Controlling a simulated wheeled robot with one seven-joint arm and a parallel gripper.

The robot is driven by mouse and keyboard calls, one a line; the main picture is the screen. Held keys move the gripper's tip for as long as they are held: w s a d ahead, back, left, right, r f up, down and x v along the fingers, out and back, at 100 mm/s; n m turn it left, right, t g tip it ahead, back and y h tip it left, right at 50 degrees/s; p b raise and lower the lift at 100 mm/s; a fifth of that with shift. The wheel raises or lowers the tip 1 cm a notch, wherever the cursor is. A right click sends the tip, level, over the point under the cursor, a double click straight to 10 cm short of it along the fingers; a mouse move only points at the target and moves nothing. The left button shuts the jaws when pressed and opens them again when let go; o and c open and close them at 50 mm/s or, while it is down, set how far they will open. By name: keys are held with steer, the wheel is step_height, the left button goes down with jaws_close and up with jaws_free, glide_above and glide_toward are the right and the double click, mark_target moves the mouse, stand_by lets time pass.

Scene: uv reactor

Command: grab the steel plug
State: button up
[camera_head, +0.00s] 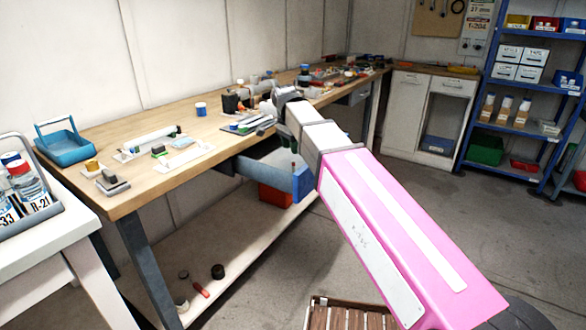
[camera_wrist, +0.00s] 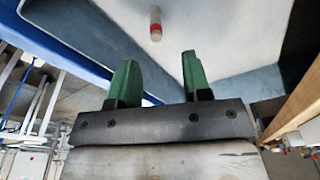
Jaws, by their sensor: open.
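My gripper (camera_wrist: 157,58) shows in the wrist view with its two green fingers spread apart and nothing between them. A small pale cylinder with a red band (camera_wrist: 155,24) stands out against a grey-white surface beyond the fingertips, at the top of the wrist view. It is apart from the fingers. I cannot tell whether this cylinder is the steel plug. An open blue drawer (camera_head: 268,184) sticks out under the workbench in the head view. My arm reaches over the drawer area and hides part of it. I cannot make out a steel plug in the head view.
The wooden workbench (camera_head: 130,195) carries a blue tray (camera_head: 62,142), a blue-and-white cup (camera_head: 201,109) and several tools. A red bin (camera_head: 275,195) sits on its lower shelf. A wooden crate (camera_head: 345,315) stands at the front. Floor to the right is clear before the blue rack (camera_head: 480,110).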

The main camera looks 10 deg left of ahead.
mark_target(293, 162)
steer(key=shift+d+f, duration=0.15)
steer(key=shift+f, duration=1.65)
steer(key=shift+d+f, duration=0.15)
steer(key=shift+f, duration=1.6)
jaws_close()
